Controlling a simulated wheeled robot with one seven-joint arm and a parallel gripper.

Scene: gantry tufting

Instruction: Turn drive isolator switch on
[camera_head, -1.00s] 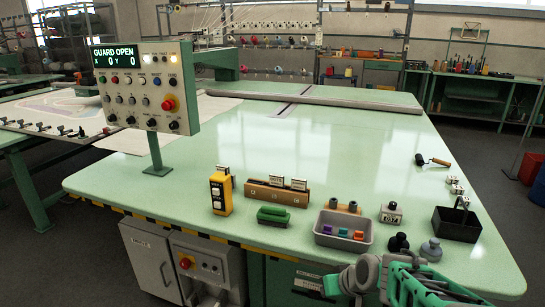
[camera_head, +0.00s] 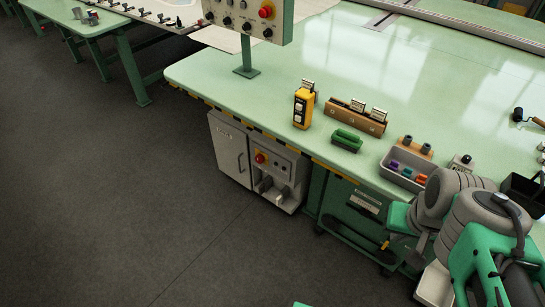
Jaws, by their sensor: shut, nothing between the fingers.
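A grey control box (camera_head: 291,181) hangs under the front of the green table. A red round knob on a yellow plate (camera_head: 261,157) is on its upper left face. Small dark controls (camera_head: 281,164) sit to the right of it. They are too small to read, so I cannot tell which is the drive isolator or how it is set. My arm is folded at the lower right, well to the right of the control box. I cannot make out my gripper or its fingers.
A grey cabinet door (camera_head: 229,149) is left of the control box. The green tabletop (camera_head: 215,82) carries a yellow device (camera_head: 303,105), a wooden block (camera_head: 355,116), a green brush (camera_head: 346,140) and a grey tray (camera_head: 396,175). The dark floor (camera_head: 130,200) in front is clear.

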